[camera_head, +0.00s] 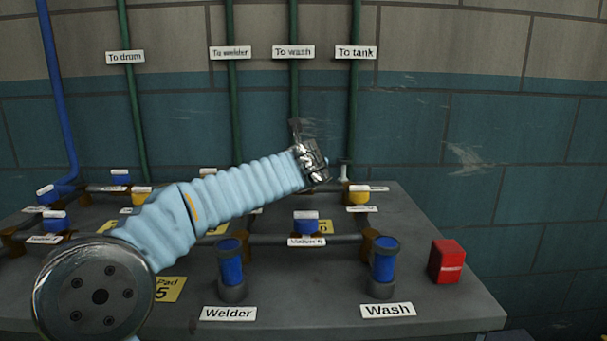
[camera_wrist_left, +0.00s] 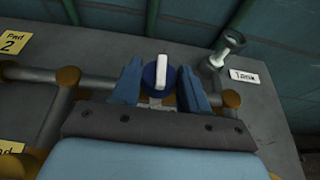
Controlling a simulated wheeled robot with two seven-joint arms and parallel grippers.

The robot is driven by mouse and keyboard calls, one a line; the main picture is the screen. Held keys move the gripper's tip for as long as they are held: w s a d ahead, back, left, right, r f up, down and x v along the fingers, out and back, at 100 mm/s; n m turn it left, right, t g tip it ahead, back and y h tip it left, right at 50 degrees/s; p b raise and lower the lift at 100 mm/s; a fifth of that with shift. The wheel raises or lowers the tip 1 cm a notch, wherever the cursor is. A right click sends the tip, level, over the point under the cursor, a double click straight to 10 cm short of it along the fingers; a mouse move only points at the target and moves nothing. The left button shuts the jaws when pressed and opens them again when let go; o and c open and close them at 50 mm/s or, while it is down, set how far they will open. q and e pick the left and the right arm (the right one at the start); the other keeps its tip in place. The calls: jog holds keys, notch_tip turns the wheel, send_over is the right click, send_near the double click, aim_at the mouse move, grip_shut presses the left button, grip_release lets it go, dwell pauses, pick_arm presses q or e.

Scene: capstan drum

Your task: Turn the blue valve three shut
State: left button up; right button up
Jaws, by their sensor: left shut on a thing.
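In the left wrist view a round blue valve (camera_wrist_left: 151,76) with a white bar handle (camera_wrist_left: 161,72) sits between the two blue fingers of my left gripper (camera_wrist_left: 160,80). The fingers are shut on the valve's sides. The white handle points away from the gripper, roughly crosswise to the pipe. The valve's own number label is not readable. In the head view my left gripper (camera_head: 312,162) is over the back of the bench, and the wrist hides the held valve. My right gripper is not in view.
Blue cylinders stand above the Welder (camera_head: 230,313) and Wash (camera_head: 388,310) labels. A red block (camera_head: 447,262) is at the right.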

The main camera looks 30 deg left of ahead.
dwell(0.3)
pick_arm(q)
jog(key=o, duration=1)
jog(key=v, duration=1.3)
jog(key=shift+s+d+r+b, duration=0.15)
jog(key=shift+s+d+b, duration=0.05)
jog(key=shift+s+b, duration=0.15)
